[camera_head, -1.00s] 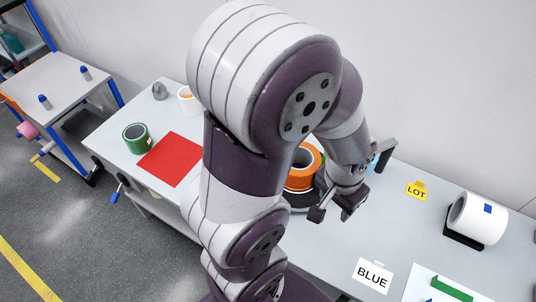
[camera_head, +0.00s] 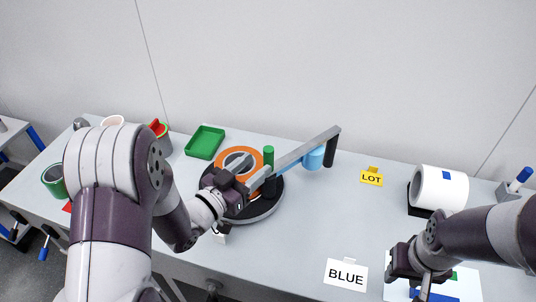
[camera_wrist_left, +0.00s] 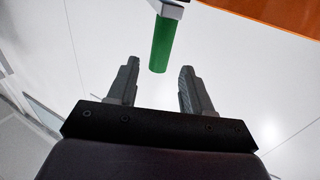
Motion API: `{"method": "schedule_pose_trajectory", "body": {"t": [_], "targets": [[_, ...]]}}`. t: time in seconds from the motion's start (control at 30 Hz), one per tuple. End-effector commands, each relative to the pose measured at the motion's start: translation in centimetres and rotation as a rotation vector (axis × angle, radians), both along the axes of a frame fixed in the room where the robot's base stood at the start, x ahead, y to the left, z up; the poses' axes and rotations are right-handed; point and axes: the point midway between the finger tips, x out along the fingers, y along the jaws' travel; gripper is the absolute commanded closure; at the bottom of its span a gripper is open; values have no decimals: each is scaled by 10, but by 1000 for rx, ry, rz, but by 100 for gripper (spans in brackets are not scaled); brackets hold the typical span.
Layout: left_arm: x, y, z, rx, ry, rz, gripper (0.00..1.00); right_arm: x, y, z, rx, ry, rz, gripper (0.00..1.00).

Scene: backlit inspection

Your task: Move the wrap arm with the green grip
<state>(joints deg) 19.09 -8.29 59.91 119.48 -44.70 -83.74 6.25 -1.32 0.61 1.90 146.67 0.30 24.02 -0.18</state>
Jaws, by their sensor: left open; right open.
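The wrap arm (camera_head: 305,148) is a long grey bar reaching over a dark round turntable (camera_head: 262,209) with an orange-and-white roll (camera_head: 223,153) on it. Its green grip (camera_head: 269,154) is a short upright cylinder near the bar's near end. My left gripper (camera_head: 250,176) is open beside this end. In the left wrist view the green grip (camera_wrist_left: 162,45) hangs just ahead of the open fingertips (camera_wrist_left: 159,66), roughly between them, with nothing held. My right gripper (camera_head: 421,284) is open at the lower right, over a white sheet; its fingers are partly cut off.
A green tray (camera_head: 205,142) lies behind the turntable. A yellow LOT sign (camera_head: 371,177), a white roll (camera_head: 438,188) and a BLUE card (camera_head: 346,274) are on the right. The table's middle right is clear.

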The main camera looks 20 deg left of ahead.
Motion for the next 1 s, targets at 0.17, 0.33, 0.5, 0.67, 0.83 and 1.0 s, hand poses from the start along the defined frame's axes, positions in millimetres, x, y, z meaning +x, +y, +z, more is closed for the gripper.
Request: {"method": "schedule_pose_trajectory", "body": {"t": [0.17, 0.33, 0.5, 0.67, 0.83, 1.0], "targets": [[33, -17, 0, 0, 0, -3, 50, 0, 0, 3, 0, 0, 0, 57], [49, -24, 0, 0, 0, -1, 50, 0, 0, 4, 0, 0, 0, 57], [53, -25, 0, 0, 2, 2, 50, 0, 0, 4, 0, 0, 0, 57], [53, -25, 0, 1, 2, 2, 50, 0, 0, 4, 0, 0, 0, 57], [53, -25, 0, 1, 2, 2, 100, 0, 0, 4, 0, 0, 0, 57], [53, -25, -1, 1, 2, 1, 100, 0, 0, 3, 0, 0, 0, 57]]}}
